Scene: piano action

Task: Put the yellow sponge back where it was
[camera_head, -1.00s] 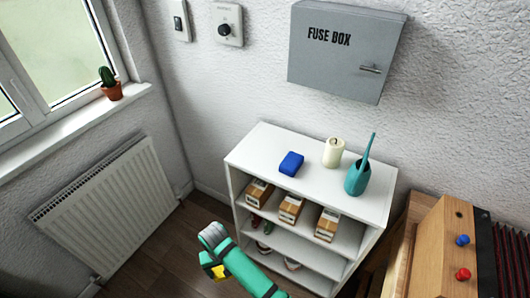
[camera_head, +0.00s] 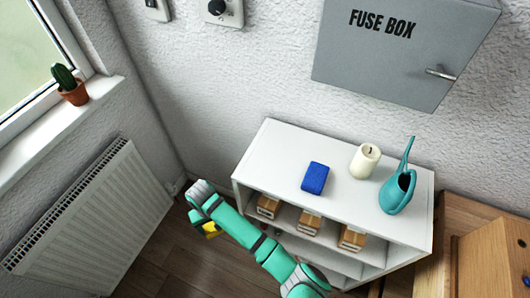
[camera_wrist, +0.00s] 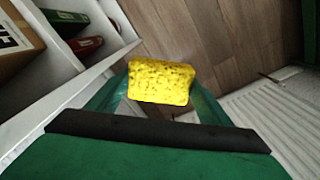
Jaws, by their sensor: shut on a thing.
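The yellow sponge (camera_wrist: 161,82) is held between the fingers of my gripper (camera_wrist: 155,100) in the wrist view. In the head view a part of the sponge (camera_head: 211,229) shows below the end of my green arm. My gripper is shut on it and holds it above the wooden floor, at the left front of the white shelf unit (camera_head: 285,143). A blue sponge-like block (camera_head: 315,178) lies on the shelf top. My arm hides part of the yellow sponge and the gripper in the head view.
Several boxes sit on the shelf below. A white radiator (camera_head: 85,225) is at left, a fuse box (camera_head: 400,50) above. The shelf's left top is bare.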

